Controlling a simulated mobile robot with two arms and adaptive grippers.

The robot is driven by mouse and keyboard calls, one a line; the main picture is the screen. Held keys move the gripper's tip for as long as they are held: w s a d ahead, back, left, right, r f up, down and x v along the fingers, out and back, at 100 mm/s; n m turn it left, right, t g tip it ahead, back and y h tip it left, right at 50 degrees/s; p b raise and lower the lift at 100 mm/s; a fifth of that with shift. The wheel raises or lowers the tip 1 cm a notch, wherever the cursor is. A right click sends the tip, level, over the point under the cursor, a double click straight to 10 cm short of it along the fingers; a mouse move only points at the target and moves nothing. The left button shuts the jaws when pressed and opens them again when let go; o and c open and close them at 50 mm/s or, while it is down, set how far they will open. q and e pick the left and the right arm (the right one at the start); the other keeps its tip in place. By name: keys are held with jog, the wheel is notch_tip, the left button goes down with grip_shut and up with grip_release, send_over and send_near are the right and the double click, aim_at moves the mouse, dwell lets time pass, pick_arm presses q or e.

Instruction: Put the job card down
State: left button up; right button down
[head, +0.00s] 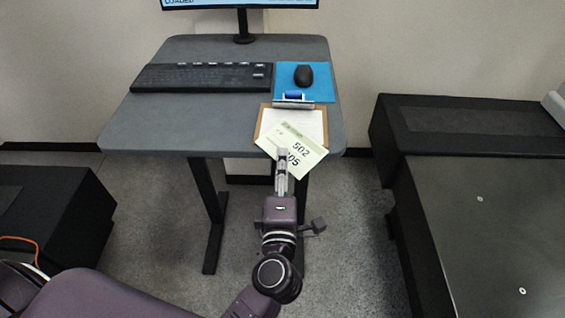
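The job card (306,152), pale with a green strip and large dark digits, is at the tips of my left gripper (282,158). The fingers are together on the card's lower left part, and it is turned at an angle in the picture. The card overlaps the front part of a brown clipboard (262,127) with white paper at the desk's front right. I cannot tell if the card touches the clipboard or is above it. My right gripper is not in view.
The grey desk (170,125) holds a black keyboard (200,78), a blue mat (320,92), a black mouse (303,76) and a small blue object (292,96) near the clipboard's clip. The desk's front left is bare. Dark machine surfaces (490,215) stand at the right.

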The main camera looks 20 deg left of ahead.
pick_arm(q)
jog(key=b+v, duration=0.4)
jog(key=v, duration=0.8)
jog(key=shift+r, duration=0.35)
